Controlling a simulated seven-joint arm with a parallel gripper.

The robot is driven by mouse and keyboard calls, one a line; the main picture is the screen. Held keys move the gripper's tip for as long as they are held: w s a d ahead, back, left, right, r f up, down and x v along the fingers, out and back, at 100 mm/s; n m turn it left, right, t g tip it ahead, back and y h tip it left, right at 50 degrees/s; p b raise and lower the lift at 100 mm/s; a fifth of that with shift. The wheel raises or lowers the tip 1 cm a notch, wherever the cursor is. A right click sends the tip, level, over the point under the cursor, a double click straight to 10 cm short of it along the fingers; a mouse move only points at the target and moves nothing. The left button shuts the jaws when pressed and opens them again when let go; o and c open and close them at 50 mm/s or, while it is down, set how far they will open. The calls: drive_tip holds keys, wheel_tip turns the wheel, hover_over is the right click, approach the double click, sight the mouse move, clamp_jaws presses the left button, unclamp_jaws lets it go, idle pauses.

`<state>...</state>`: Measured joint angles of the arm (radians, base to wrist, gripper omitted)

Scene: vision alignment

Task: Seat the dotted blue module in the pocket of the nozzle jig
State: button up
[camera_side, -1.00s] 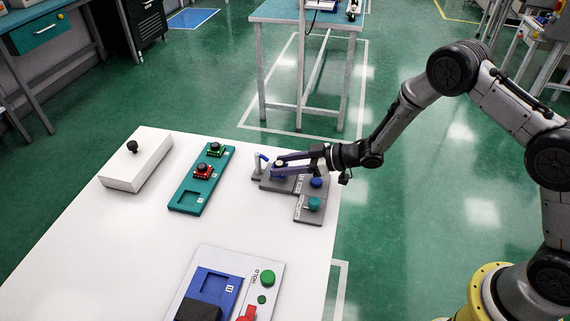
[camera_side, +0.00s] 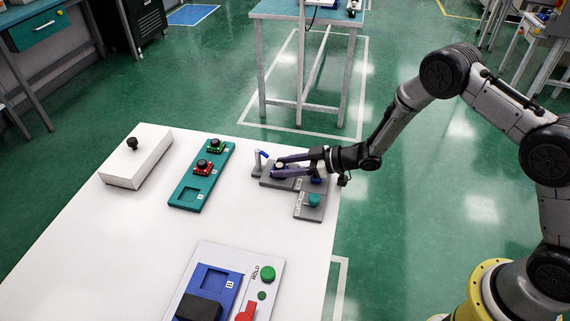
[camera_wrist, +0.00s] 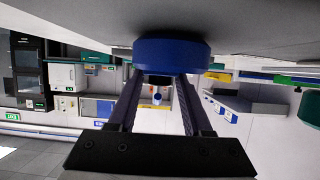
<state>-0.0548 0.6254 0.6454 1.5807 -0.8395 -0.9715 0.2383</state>
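My gripper (camera_side: 279,167) is low over a grey jig (camera_side: 272,182) at the table's right. Its two fingers are apart, with a small pale-topped thing (camera_side: 281,166) between the tips; whether they press on it is unclear. In the wrist view, a blue round cap (camera_wrist: 172,55) covers the fingertips (camera_wrist: 160,75). A small blue-and-white thing (camera_wrist: 157,97) shows between the fingers. I cannot make out dots on any blue module, and the jig's pocket is hidden. The jig's label is unreadable.
A teal tray (camera_side: 185,203) holds a red module (camera_side: 203,169) and a green module (camera_side: 217,146). A white box (camera_side: 138,165) stands left. A blue fixture (camera_side: 232,285) lies in front.

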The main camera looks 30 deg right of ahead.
drive_tip(key=o, duration=0.5)
drive_tip(key=shift+r, duration=0.1)
drive_tip(key=v, duration=1.3)
drive_tip(key=shift+s+d+r, duration=0.15)
drive_tip(key=shift+s+d, duration=0.1)
drive_tip(key=shift+s, duration=0.05)
